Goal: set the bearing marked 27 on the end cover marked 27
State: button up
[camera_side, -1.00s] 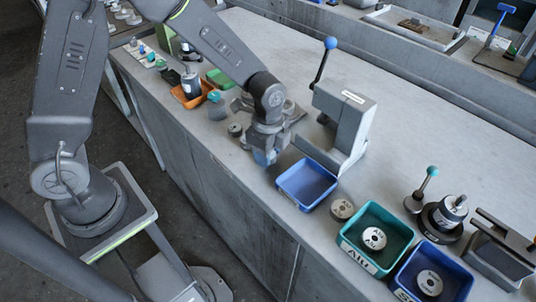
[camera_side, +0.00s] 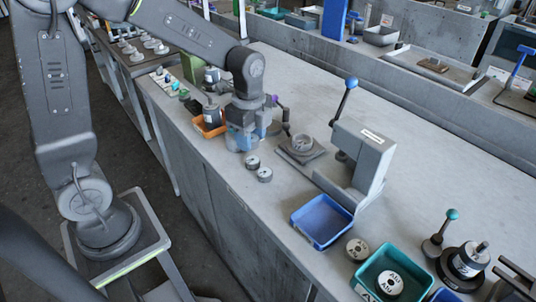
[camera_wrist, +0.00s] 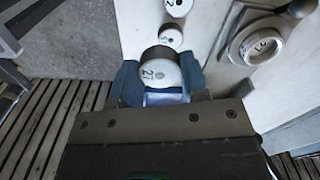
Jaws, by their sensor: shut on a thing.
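In the wrist view, my gripper (camera_wrist: 158,82) has its blue fingers shut on a round pale disc (camera_wrist: 157,72), likely the bearing. Its mark starts with a 2; the rest is not clear. In the side view, my gripper (camera_side: 241,143) points down at the bench near the orange bin; the held disc cannot be made out there. A ring-shaped part (camera_wrist: 262,45), likely the end cover, sits on a plate to the right in the wrist view. Its slanted mark may be 27. It also shows in the side view (camera_side: 303,144), apart from my gripper.
Two small discs (camera_side: 252,162) (camera_side: 265,175) stand close to my gripper. A grey lever press (camera_side: 362,150) stands right of the plate. A blue bin (camera_side: 300,222), a teal bin (camera_side: 366,278) and an orange bin (camera_side: 200,127) are on the bench. Its middle behind is clear.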

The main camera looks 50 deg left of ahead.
jog(key=shift+a+r, duration=0.35)
jog(key=shift+a, duration=0.15)
jog(key=shift+w+a+r, duration=0.15)
jog(key=shift+w, duration=0.1)
jog(key=w+d, duration=0.2)
jog(key=w, duration=1.2)
send_over(302, 143)
jog(key=shift+m, duration=0.4)
jog(key=shift+f, duration=2.4)
jog(key=shift+f, duration=0.85)
jog(key=o, duration=1.4)
jog(key=shift+r, duration=3.8)
